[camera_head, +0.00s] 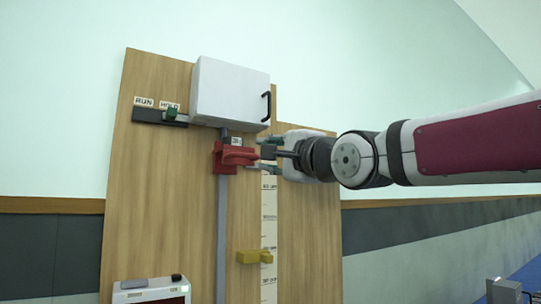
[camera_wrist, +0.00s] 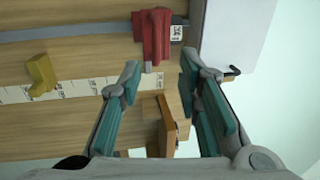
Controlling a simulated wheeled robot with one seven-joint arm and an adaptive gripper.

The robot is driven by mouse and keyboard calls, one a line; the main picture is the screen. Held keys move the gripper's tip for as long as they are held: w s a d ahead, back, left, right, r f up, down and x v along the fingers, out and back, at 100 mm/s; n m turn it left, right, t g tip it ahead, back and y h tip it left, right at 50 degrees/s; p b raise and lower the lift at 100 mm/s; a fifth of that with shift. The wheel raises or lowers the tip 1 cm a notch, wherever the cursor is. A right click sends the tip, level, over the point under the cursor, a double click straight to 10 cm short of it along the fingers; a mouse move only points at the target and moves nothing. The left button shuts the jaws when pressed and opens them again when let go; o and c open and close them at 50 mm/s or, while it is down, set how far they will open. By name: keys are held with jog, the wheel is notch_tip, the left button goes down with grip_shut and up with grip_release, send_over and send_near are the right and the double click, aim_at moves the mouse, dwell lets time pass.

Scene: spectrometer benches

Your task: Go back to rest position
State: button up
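My gripper (camera_head: 268,154) is in front of the wooden board, just right of the red slider block (camera_head: 232,157) on the vertical grey rail. In the wrist view my gripper (camera_wrist: 158,78) has its two teal-padded fingers spread apart, with nothing between the pads. The red slider block (camera_wrist: 152,37) lies beyond the fingertips there. In the head view the fingertips overlap the block's right side closely; I cannot tell whether they touch it. My arm reaches in from the right.
A white box (camera_head: 232,92) with a black handle sits at the board's top. A green knob (camera_head: 171,113) sits on a dark track below RUN and HOLD labels. A yellow pointer (camera_head: 254,257) is lower, by a scale strip (camera_head: 269,220). A red-and-white device (camera_head: 150,291) stands bottom left.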

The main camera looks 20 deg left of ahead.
dwell(0.6)
